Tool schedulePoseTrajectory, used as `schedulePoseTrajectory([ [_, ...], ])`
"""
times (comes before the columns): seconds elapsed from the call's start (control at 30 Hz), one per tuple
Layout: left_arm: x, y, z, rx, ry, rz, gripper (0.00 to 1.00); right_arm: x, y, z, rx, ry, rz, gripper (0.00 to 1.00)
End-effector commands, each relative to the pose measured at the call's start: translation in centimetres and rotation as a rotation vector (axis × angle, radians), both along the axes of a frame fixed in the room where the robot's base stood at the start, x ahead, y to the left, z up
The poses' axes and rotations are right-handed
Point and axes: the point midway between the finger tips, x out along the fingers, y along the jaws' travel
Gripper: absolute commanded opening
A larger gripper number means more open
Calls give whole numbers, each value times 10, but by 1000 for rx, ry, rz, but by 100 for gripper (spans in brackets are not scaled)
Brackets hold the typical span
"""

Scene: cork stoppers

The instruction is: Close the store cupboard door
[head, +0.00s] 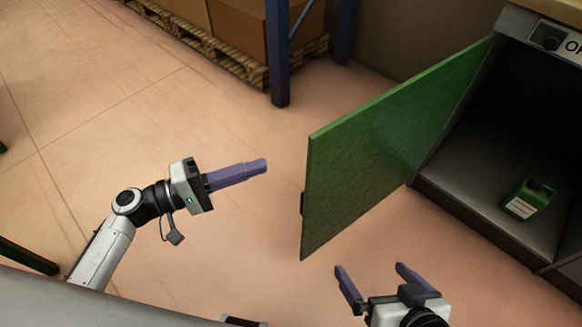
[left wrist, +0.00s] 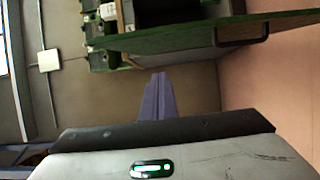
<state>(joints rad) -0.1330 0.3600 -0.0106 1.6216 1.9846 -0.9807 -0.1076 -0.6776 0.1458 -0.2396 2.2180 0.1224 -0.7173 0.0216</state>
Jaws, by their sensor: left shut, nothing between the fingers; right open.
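The store cupboard door (head: 370,145) is a green panel standing wide open, swung out to the left of the dark cupboard (head: 480,190). A dark handle (head: 303,203) sits on its free edge. In the left wrist view the door (left wrist: 190,38) shows edge-on along the top, with its handle (left wrist: 243,36). My left gripper (head: 262,165) is shut and empty, to the left of the door and apart from it; its fingers (left wrist: 158,97) also show in the left wrist view. My right gripper (head: 372,273) is open and empty, below the door's lower edge.
A blue rack post (head: 278,55) and a pallet with cardboard boxes (head: 240,25) stand behind. The tiled floor (head: 90,110) on the left is clear.

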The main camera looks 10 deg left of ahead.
Motion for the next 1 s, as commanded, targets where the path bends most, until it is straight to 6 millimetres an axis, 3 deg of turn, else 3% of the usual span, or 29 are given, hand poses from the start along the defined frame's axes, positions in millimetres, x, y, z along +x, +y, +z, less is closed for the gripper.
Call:
schedulePoseTrajectory([
  [0.17, 13, -21, 1, -6, -2, -2, 0, 0, 1, -1, 0, 3, 4, 100],
  [0.5, 52, -83, 1, -5, -2, -3, 0, 2, 3, -4, -1, 13, 15, 100],
  [0.73, 29, -105, 1, -3, 1, -2, 0, 0, 2, 0, 0, 5, 8, 100],
  [1.0, 23, -111, 1, -2, 0, -1, 0, 0, 1, 0, 1, 2, 5, 100],
])
